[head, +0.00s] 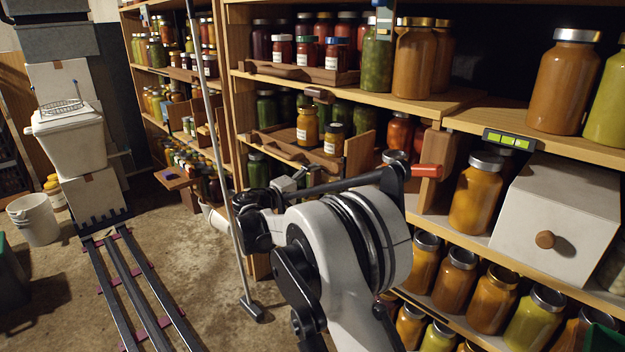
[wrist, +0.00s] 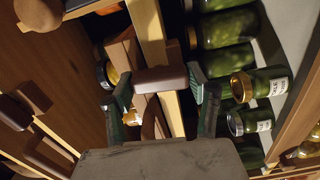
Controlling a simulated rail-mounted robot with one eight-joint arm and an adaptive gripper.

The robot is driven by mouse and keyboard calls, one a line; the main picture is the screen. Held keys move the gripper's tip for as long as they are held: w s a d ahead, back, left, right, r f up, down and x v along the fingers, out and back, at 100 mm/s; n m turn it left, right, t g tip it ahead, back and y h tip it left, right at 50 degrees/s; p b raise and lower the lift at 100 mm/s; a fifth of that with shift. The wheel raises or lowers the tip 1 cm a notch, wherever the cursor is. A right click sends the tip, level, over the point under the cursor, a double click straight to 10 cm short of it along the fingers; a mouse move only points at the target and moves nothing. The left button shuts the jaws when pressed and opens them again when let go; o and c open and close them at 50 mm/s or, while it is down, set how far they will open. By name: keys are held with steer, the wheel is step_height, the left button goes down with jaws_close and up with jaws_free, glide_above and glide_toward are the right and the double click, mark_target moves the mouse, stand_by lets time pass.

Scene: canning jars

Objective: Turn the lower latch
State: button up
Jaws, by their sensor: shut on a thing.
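The latch, a reddish-brown wooden block (wrist: 160,80), sits between my fingertips in the wrist view, lying crosswise over a pale wooden strip (wrist: 148,28). My gripper (wrist: 160,86) is shut on it, with one dark green finger pad at each end. In the head view my gripper (head: 292,181) is beyond my arm, low in front of the middle shelving, and the latch it holds cannot be made out there. Another brown wooden latch (head: 318,95) shows on the shelf edge above.
Jars of green preserves (wrist: 228,28) lie close beyond my right finger in the wrist view. Brown wooden pieces (wrist: 32,98) stick out from a panel at left. In the head view, a grey pole (head: 215,130) stands left of my gripper, and a white box (head: 558,212) is at right.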

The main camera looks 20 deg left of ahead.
steer(key=shift+n, duration=0.6)
steer(key=o, duration=1.2)
steer(key=shift+c, duration=0.2)
steer(key=v, duration=1.2)
